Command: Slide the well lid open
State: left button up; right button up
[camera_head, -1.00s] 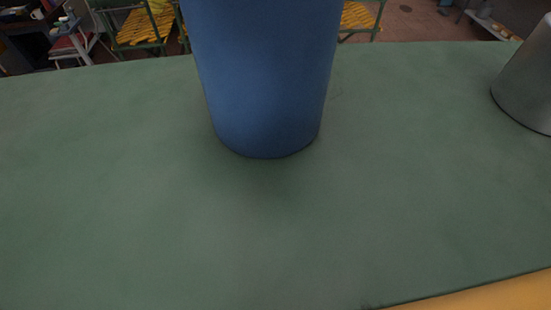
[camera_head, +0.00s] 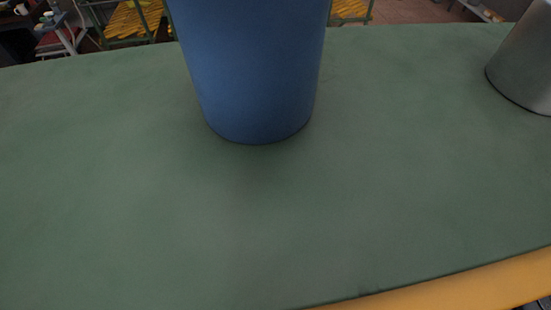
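A blue cylinder-shaped vessel (camera_head: 252,70) stands upright on the green tabletop, a little left of centre at the far side. Its top is cut off by the upper edge of the view. I cannot see a lid on it, and nothing else in view is clearly a well lid. Neither of my grippers shows in the head view.
A grey metal cylinder (camera_head: 525,65) stands at the right edge of the green tabletop (camera_head: 200,220), partly cut off. The table has a yellow-orange front edge (camera_head: 470,283) at the lower right. Behind it are green racks with yellow items (camera_head: 133,20). The table's middle is clear.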

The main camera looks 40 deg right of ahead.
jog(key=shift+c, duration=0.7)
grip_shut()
